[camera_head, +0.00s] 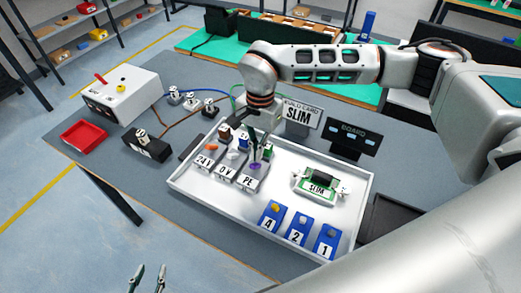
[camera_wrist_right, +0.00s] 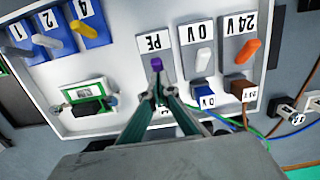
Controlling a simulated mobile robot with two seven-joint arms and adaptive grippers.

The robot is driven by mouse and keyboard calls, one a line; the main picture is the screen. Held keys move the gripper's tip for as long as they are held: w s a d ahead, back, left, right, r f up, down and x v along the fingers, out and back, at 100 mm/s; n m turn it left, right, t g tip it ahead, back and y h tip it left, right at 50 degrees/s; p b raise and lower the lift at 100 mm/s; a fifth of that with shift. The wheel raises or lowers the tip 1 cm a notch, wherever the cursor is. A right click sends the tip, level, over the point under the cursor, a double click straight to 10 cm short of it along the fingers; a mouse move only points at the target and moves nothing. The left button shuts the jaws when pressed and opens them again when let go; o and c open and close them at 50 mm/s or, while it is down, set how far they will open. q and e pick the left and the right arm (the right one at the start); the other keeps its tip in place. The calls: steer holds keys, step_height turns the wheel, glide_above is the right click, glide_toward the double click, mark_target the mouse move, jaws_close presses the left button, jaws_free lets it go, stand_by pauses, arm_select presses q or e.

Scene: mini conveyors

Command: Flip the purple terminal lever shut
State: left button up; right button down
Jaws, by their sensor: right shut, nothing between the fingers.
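The purple lever (camera_head: 255,166) sits on the grey PE terminal block (camera_head: 250,182) at the right end of a row of three. In the right wrist view the purple lever (camera_wrist_right: 157,63) stands up just beyond my fingertips. My right gripper (camera_head: 254,158) is shut and empty, pointing down at the lever. Its tips (camera_wrist_right: 157,80) are at or very close to the lever; I cannot tell if they touch. The fingers hide part of the PE block's wire side. My left gripper (camera_head: 149,279) has its fingers apart at the bottom edge, away from the tray.
The 0V block's white lever (camera_wrist_right: 202,60) and the 24V block's orange lever (camera_wrist_right: 249,50) stand beside PE. The white tray (camera_head: 210,207) also holds a green SLIM board (camera_head: 318,187) and blue numbered blocks (camera_head: 297,223). A red bin (camera_head: 83,135) and white power box (camera_head: 120,95) stand left.

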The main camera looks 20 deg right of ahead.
steer(key=shift+a, duration=0.1)
steer(key=shift+s+a+r, duration=0.25)
steer(key=shift+s+a, duration=0.2)
steer(key=shift+s, duration=0.05)
arm_select(q)
steer(key=shift+r, duration=0.15)
